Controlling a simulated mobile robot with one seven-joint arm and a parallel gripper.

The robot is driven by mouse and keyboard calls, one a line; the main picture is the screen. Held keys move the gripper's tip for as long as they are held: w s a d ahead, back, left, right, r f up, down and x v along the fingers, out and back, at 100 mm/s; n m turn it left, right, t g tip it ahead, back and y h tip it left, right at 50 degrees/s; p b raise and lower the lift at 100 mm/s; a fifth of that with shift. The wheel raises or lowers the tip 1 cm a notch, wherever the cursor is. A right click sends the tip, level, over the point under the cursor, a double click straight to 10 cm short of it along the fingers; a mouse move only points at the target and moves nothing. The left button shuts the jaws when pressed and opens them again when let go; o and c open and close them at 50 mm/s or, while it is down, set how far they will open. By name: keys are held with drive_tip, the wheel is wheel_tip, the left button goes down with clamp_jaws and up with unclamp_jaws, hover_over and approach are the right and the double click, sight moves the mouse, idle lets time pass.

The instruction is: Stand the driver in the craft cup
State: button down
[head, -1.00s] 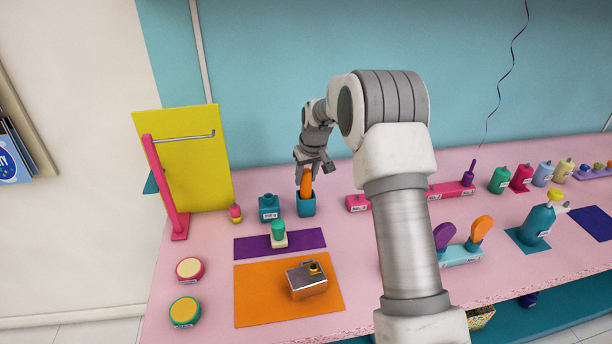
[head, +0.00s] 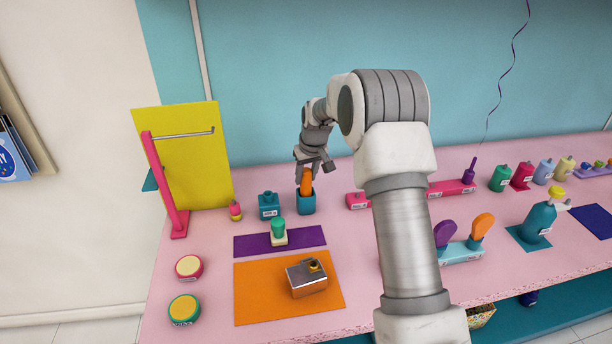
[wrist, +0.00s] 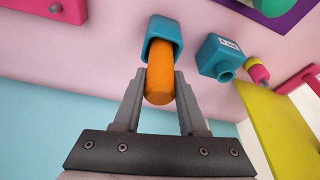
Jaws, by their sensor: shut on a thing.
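The craft cup (head: 306,205) is a teal square cup on the pink table, near the back wall. The orange-handled driver (head: 305,184) stands in it, its handle sticking up out of the opening. My gripper (head: 309,173) is at the top of the handle, reaching down from behind. In the wrist view the two fingers (wrist: 160,88) lie on either side of the orange handle (wrist: 160,82), shut on it. The cup (wrist: 165,36) surrounds the driver's lower part, which is hidden inside it.
A teal bottle-like block (head: 268,206) stands close to the cup's left, and a pink block (head: 357,201) to its right. A yellow panel with a pink post (head: 165,190) is at left. A purple mat (head: 262,243) and orange mat (head: 255,300) lie in front.

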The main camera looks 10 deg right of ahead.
drive_tip(key=shift+f, duration=0.15)
drive_tip(key=shift+c, duration=1.9)
unclamp_jaws()
drive_tip(key=shift+o, duration=0.3)
drive_tip(key=o, duration=0.3)
drive_tip(key=shift+p+v, duration=1.8)
drive_tip(key=shift+v, duration=2.7)
